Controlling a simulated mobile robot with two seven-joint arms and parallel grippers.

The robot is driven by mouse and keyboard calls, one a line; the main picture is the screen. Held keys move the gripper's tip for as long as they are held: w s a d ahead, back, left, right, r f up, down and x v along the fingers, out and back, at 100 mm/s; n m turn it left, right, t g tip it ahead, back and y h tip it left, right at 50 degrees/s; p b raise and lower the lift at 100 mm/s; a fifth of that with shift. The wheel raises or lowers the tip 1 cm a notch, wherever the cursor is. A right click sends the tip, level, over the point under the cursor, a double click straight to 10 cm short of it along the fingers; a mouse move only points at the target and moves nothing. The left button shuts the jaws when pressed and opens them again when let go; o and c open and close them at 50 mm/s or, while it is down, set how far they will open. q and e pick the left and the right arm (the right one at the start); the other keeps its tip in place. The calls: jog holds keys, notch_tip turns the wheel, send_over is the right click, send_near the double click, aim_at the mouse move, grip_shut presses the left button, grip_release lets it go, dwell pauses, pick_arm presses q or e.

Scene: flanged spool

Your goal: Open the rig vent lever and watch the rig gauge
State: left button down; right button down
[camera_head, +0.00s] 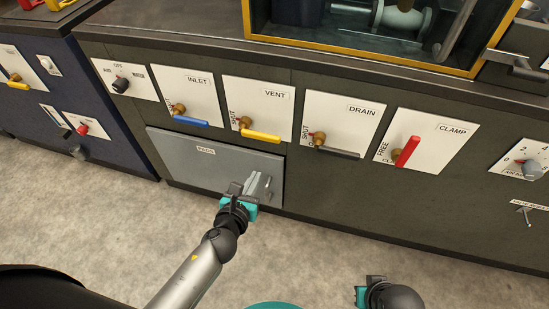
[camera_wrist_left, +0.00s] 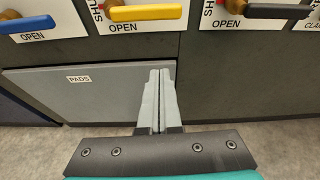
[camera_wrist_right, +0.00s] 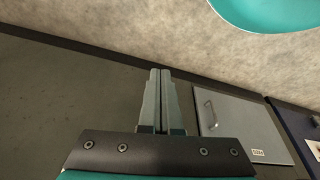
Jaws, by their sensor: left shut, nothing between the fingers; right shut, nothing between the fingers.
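The vent lever (camera_head: 260,135) is a yellow handle on a brass fitting, on a white plate labelled VENT on the dark cabinet front. It lies about horizontal, pointing right. In the left wrist view the yellow handle (camera_wrist_left: 145,12) lies just above the word OPEN, with SHUT written upright at its left end. My left gripper (camera_head: 260,184) is shut and empty, below the vent lever and in front of the grey PADS panel, apart from the lever. My right gripper (camera_wrist_right: 160,75) is shut and empty, low at the right. I cannot make out a gauge in these views.
Beside the vent lever are a blue inlet lever (camera_head: 190,121), a black drain lever (camera_head: 337,152) and an upright red clamp lever (camera_head: 406,151). A yellow-framed window (camera_head: 360,55) is above. The grey PADS panel (camera_head: 190,160) has a handle. Open floor lies in front.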

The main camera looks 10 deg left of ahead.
pick_arm(q)
jog(key=shift+d+r+m, duration=0.2)
jog(key=shift+r+m, duration=0.1)
jog(key=shift+r, duration=0.05)
pick_arm(e)
jog(key=shift+r, duration=0.25)
pick_arm(q)
jog(key=shift+w, duration=0.1)
